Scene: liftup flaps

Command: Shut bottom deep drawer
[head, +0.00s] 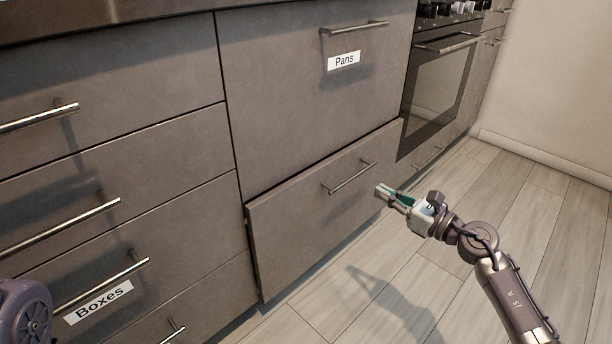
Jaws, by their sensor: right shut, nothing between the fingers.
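The bottom deep drawer (300,233) is the grey front below the panel labelled "Pans" (344,60). It stands out from the cabinet face, partly open, with its left side edge proud of the neighbouring drawers. Its metal bar handle (349,178) is near the top middle. My right gripper (379,191) is shut and empty, in front of the drawer's right part, near the handle's right end. I cannot tell whether it touches the front. My left gripper is out of view; only a round part of my body shows at the lower left.
A column of drawers with bar handles, one labelled "Boxes" (99,302), is at the left. An oven (440,85) stands to the right, beyond the drawer. The wooden floor (400,285) in front is clear. A white wall (560,90) is at the far right.

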